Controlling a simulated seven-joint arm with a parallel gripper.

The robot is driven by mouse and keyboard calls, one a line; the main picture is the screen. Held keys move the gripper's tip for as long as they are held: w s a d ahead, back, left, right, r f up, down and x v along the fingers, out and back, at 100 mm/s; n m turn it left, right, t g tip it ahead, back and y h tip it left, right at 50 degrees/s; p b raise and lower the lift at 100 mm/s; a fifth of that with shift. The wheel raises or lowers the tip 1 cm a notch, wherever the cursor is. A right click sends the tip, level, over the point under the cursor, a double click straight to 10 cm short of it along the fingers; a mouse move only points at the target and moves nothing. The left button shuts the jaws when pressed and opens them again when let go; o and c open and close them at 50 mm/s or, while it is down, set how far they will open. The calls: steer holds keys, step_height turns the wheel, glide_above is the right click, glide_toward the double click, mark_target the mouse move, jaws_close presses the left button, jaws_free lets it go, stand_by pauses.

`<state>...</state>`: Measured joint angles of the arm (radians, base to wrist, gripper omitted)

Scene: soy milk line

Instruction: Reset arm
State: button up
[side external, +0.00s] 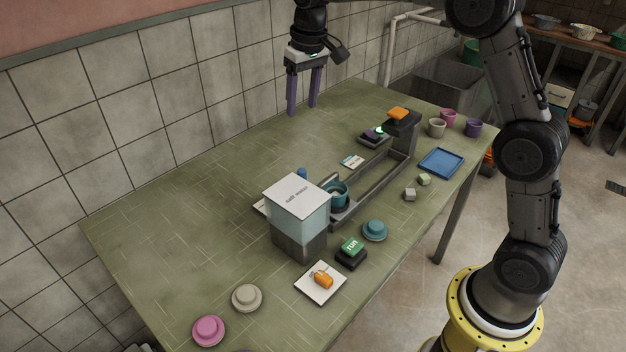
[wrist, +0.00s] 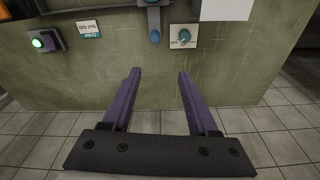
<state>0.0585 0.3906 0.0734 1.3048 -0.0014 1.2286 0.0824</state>
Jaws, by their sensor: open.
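My gripper (side external: 303,106) is open and empty, raised over the far side of the green table (side external: 180,200) near the tiled wall. Its two purple fingers also show in the wrist view (wrist: 158,75), spread apart with nothing between them. The fingertips touch nothing that I can see. My arm reaches over from its yellow base at the right.
A soy milk machine (side external: 298,215) stands mid-table with a teal cup (side external: 337,193) beside it on a rail (side external: 385,185). A green run button (side external: 351,248), coloured lids, a blue tray (side external: 441,162) and several cups stand around. The table's far left is clear.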

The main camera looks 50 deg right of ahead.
steer(key=s+a+r+t, duration=0.15)
steer(key=s+r, duration=0.35)
steer(key=s, duration=0.5)
steer(key=s+a+r+t, duration=0.1)
steer(key=s+r+t, duration=0.1)
steer(key=s+r, duration=0.5)
steer(key=s+f+n, duration=0.1)
steer(key=s+f, duration=1.1)
steer(key=s, duration=0.4)
steer(key=shift+s+a+f+n, duration=0.25)
steer(key=shift+s+n, duration=0.05)
